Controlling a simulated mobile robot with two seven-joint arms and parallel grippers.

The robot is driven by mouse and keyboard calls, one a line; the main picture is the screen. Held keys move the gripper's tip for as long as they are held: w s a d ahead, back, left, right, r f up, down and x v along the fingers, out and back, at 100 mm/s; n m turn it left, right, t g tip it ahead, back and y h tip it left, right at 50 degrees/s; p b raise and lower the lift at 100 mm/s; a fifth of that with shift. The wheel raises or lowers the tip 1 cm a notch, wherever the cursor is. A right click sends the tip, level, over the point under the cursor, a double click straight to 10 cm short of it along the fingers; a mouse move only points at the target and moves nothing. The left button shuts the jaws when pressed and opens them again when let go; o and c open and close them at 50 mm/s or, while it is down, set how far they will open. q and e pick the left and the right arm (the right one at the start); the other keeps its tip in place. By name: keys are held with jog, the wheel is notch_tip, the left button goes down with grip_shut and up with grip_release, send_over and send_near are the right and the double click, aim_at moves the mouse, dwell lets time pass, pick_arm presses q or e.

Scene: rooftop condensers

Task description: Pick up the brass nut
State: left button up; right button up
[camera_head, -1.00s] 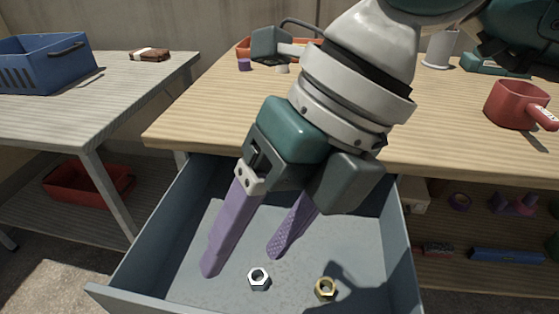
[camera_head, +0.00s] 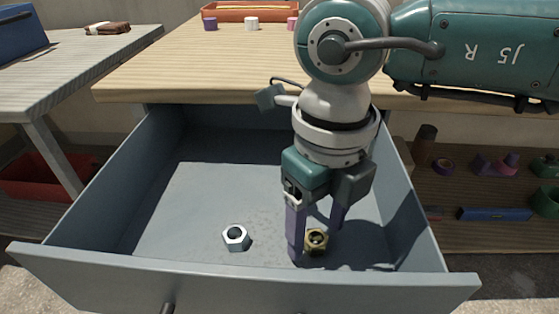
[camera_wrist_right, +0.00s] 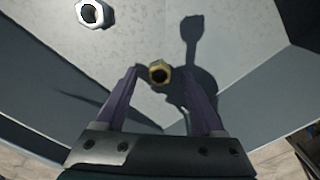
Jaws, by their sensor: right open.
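The brass nut (camera_head: 316,240) lies on the floor of the open grey drawer (camera_head: 105,254). My right gripper (camera_head: 315,250) points down into the drawer, open, with one purple finger on each side of the brass nut. In the right wrist view, the brass nut (camera_wrist_right: 159,73) sits between the tips of the open fingers (camera_wrist_right: 162,75), with a gap on both sides. A silver nut (camera_head: 236,238) lies to the left of the gripper, and it shows at the upper left of the right wrist view (camera_wrist_right: 92,13). My left gripper is out of view.
The drawer's front wall and right wall (camera_head: 400,200) stand close to the right gripper. The wooden bench top (camera_head: 200,75) overhangs the back of the drawer. A shelf with several items (camera_head: 490,238) is at the right.

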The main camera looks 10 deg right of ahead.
jog(key=shift+f, duration=0.4)
jog(key=shift+c, duration=0.2)
grip_shut()
